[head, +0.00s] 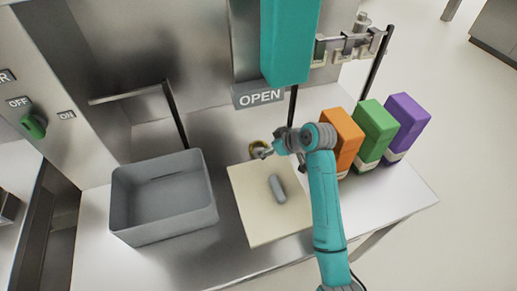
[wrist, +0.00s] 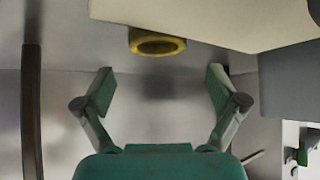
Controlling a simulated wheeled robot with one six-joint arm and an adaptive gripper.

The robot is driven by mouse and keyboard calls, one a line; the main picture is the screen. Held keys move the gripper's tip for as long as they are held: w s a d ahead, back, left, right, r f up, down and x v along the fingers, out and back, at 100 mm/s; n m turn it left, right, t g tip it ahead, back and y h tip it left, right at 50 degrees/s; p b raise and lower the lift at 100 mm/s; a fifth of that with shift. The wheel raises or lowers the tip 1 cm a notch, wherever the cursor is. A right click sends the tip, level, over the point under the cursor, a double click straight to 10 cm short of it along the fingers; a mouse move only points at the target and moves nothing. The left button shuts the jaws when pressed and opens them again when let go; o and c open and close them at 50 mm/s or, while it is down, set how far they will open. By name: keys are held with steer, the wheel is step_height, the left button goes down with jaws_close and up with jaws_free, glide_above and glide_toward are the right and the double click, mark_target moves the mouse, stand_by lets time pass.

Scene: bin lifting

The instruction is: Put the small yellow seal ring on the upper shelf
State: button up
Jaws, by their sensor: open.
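The small yellow seal ring (head: 256,144) lies on the metal worktop just behind the cream board, partly covered by my gripper in the head view. In the wrist view the ring (wrist: 157,42) shows ahead of the fingers, roughly centred between them, beside the cream board's edge. My gripper (wrist: 160,82) is open and empty, with its two fingers spread wide apart. In the head view my gripper (head: 264,153) is close by the ring; whether it touches cannot be told. I cannot clearly make out an upper shelf in either view.
The cream board (head: 247,207) carries a grey rounded piece (head: 277,188). An empty grey bin (head: 164,233) stands to its left. Orange (head: 343,135), green (head: 375,130) and purple (head: 405,122) boxes stand to the right. A dark post (head: 177,118) rises behind the bin.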

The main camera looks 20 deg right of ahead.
mark_target(255, 148)
steer(key=shift+x, duration=2.4)
steer(key=shift+d, duration=0.2)
steer(key=c, duration=1.1)
